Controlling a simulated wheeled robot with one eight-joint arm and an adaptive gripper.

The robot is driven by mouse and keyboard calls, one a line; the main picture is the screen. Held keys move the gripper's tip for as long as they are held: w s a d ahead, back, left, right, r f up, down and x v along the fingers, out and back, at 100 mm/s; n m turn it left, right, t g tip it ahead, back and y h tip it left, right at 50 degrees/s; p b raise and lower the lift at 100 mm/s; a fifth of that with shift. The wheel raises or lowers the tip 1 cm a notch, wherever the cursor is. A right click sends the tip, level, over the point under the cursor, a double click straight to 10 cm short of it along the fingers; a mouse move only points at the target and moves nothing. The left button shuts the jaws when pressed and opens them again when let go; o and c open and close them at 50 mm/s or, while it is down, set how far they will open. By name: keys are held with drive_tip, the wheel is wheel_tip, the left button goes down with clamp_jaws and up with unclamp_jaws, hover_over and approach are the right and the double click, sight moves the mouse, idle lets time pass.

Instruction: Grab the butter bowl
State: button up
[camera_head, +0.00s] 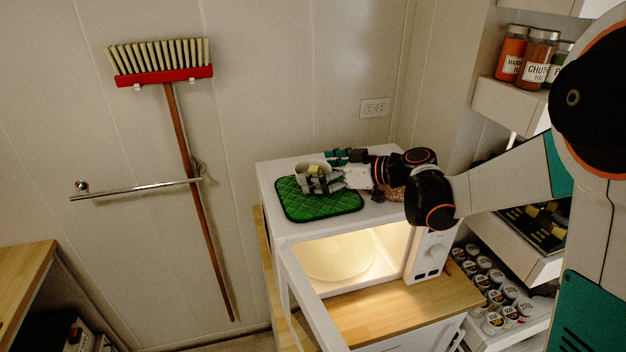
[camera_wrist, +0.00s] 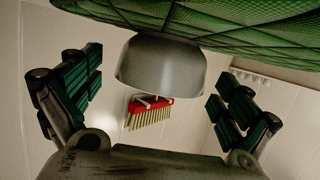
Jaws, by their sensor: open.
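The butter bowl (camera_head: 299,171) is a small light grey bowl with a yellow piece of butter (camera_head: 314,170) in it. It sits on a green quilted mat (camera_head: 330,207) on top of the white microwave. My gripper (camera_head: 319,169) reaches in from the right, low over the mat. It is open, with one finger in front of the bowl and the other behind it. In the wrist view, which is upside down, the bowl (camera_wrist: 160,68) is between the spread fingers, with gaps on both sides. The front finger hides part of the bowl in the head view.
The microwave (camera_head: 279,229) has its door open and its inside lit. It stands on a wooden counter (camera_head: 400,312). A brown object (camera_head: 391,193) lies under my wrist. Shelves with jars (camera_head: 510,55) and cans stand at the right. A red broom (camera_head: 165,77) hangs on the wall.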

drive_tip(key=c, duration=1.3)
drive_tip(key=shift+r, duration=0.1)
